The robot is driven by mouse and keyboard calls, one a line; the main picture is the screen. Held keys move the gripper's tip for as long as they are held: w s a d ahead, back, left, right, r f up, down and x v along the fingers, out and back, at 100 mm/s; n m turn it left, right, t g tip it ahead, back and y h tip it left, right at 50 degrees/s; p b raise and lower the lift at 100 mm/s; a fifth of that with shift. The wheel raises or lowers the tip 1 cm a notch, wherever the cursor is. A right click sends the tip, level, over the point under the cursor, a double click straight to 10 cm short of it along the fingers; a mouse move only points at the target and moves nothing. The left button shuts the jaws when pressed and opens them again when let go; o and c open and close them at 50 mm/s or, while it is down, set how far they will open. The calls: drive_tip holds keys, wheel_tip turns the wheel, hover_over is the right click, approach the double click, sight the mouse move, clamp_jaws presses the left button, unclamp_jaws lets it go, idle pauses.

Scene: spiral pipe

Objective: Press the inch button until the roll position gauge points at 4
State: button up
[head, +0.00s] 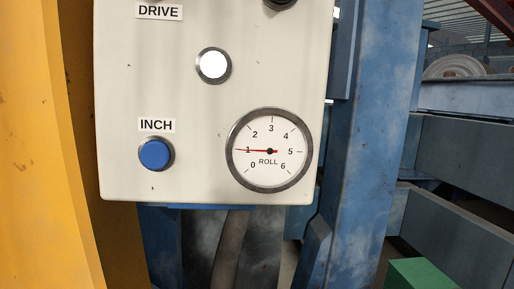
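The inch button (154,154) is a blue round push button in a dark ring. It sits below the INCH label (156,125) at the lower left of a cream control panel (200,110). The roll position gauge (269,150) is a round white dial with a dark rim at the panel's lower right, marked 0 to 6. Its red needle points left, at 1. My gripper is not in view, and nothing touches the button.
A lit white round lamp or button (213,65) is above and between them. A DRIVE label (159,12) and part of a dark knob (281,3) are at the top. A yellow frame (45,150) stands left, a blue post (365,150) right. A green block (420,273) is lower right.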

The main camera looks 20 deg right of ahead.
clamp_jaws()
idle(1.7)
